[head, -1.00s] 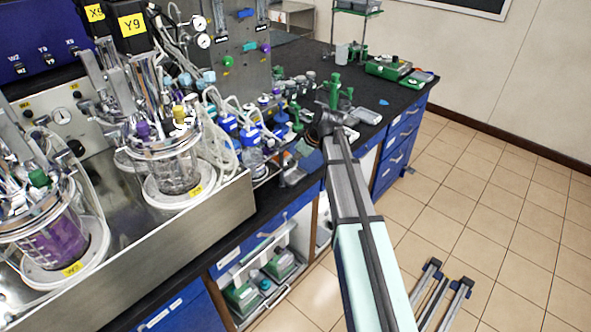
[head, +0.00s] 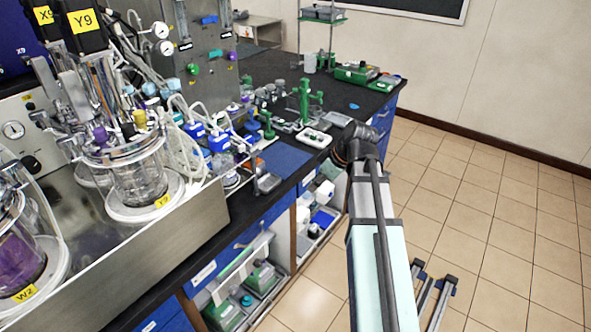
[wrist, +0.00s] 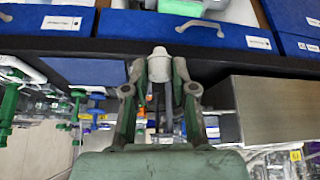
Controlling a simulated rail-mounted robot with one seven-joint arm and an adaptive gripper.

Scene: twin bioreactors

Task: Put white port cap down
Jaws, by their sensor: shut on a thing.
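The white port cap (wrist: 159,63) shows in the wrist view, held between the tips of my gripper (wrist: 159,75). The fingers are shut on it, with the cap's rounded pale end toward the blue drawer fronts in the picture. In the head view my arm ends near the bench's front right edge. The gripper's fingers and the cap cannot be made out there, hidden by the arm.
The black benchtop (head: 372,97) holds a white tray (head: 312,137), a blue mat (head: 284,158), green stands (head: 305,100) and green equipment (head: 357,73). Bioreactor vessels (head: 138,180) stand left in a metal trough (head: 185,232).

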